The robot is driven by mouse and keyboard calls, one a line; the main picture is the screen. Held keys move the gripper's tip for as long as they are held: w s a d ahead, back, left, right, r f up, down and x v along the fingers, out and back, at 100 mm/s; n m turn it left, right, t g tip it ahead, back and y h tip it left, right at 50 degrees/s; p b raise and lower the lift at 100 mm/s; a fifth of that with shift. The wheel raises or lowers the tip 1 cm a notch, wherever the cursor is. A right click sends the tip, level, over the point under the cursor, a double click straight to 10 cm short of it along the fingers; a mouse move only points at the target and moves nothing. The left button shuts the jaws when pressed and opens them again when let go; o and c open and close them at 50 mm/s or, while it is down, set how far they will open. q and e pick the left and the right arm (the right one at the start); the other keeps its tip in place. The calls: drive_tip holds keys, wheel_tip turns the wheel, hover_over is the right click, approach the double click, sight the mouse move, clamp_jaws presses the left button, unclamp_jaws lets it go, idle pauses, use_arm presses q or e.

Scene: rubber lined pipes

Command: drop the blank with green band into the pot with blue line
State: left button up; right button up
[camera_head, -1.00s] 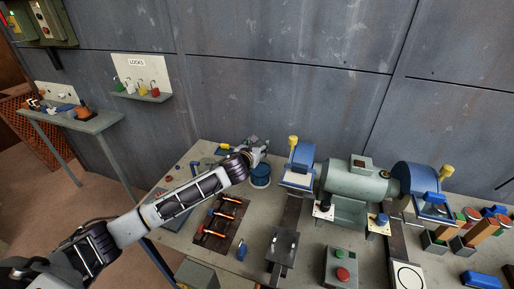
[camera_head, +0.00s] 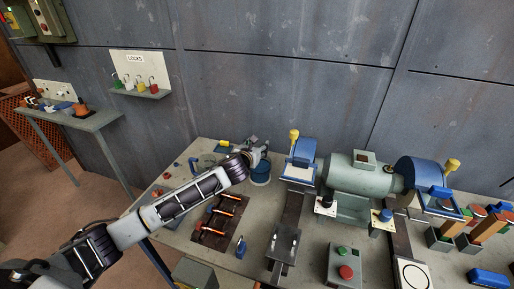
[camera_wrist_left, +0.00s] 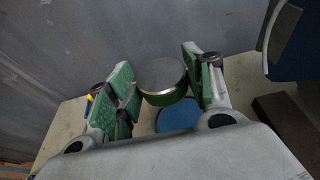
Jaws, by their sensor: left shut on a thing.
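My left gripper (camera_head: 258,148) reaches in over the back left of the bench. In the left wrist view its green-padded fingers (camera_wrist_left: 168,82) are shut on a round grey metal blank with a green band (camera_wrist_left: 165,80). In the head view the blank is hard to make out. The blue pot (camera_head: 260,177) stands on the bench just below the gripper's tip. In the left wrist view a round blue surface (camera_wrist_left: 178,115) shows below the blank, partly covered by it. The blank appears held above it. My right gripper is not in view.
A green-grey bench grinder (camera_head: 352,173) with blue guards stands right of the pot. A dark rack (camera_head: 218,222) with orange-handled tools lies in front of it. A control box with green and red buttons (camera_head: 345,268) is near the front. The grey wall is behind.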

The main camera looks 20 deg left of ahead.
use_arm(q)
drive_tip(key=o, duration=1.4)
drive_tip(key=shift+s, duration=0.15)
drive_tip(key=v, duration=1.1)
drive_tip(key=shift+s+r, duration=0.2)
drive_tip(key=shift+s, duration=0.15)
